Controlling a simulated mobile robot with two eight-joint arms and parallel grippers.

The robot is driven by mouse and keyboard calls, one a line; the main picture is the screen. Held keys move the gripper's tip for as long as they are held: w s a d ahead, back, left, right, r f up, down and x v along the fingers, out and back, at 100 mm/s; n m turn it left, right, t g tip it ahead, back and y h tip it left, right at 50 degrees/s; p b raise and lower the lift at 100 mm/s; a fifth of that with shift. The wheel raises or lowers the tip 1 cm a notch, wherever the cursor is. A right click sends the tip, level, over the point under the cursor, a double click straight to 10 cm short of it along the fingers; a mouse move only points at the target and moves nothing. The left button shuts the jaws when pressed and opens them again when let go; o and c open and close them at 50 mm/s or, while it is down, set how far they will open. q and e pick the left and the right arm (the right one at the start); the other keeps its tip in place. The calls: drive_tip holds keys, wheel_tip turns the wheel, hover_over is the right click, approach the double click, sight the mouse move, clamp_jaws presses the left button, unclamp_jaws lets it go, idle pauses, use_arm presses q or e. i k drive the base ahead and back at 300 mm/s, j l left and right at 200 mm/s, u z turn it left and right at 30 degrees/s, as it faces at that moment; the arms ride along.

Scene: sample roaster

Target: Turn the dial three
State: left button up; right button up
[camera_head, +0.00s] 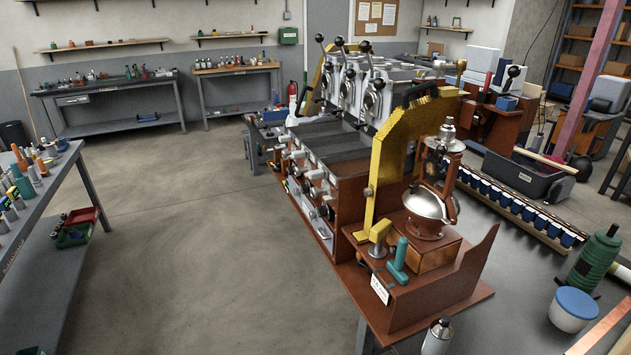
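A sample roaster (345,178) with a reddish-brown wooden body stands on a bench in the middle of the head view. Several round silver and white knobs (316,174) line its left-facing side in rows. I cannot tell which of them is dial three, and their markings are too small to read. Several silver roasting drums with black-balled levers (371,85) stand on its top. A yellow arched panel (398,130) rises at its near end and hides part of the body. Neither of my grippers is in view.
A copper-and-silver device (428,208), a yellow handle (379,232) and a teal handle (399,258) sit at the roaster's near end. A grey bench (45,205) with bottles stands at left. The concrete floor (205,240) between is clear. A green canister (596,260) stands at right.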

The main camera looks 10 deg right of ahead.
sight(314, 192)
drive_tip(key=i+j+z, duration=0.1)
drive_tip(key=i+j, duration=0.25)
drive_tip(key=i, duration=0.3)
drive_tip(key=i+j+z, duration=0.15)
drive_tip(key=i+j, duration=0.2)
drive_tip(key=i, duration=0.25)
drive_tip(key=i+j+z, duration=0.1)
drive_tip(key=i+j, duration=0.35)
drive_tip(key=i, duration=0.15)
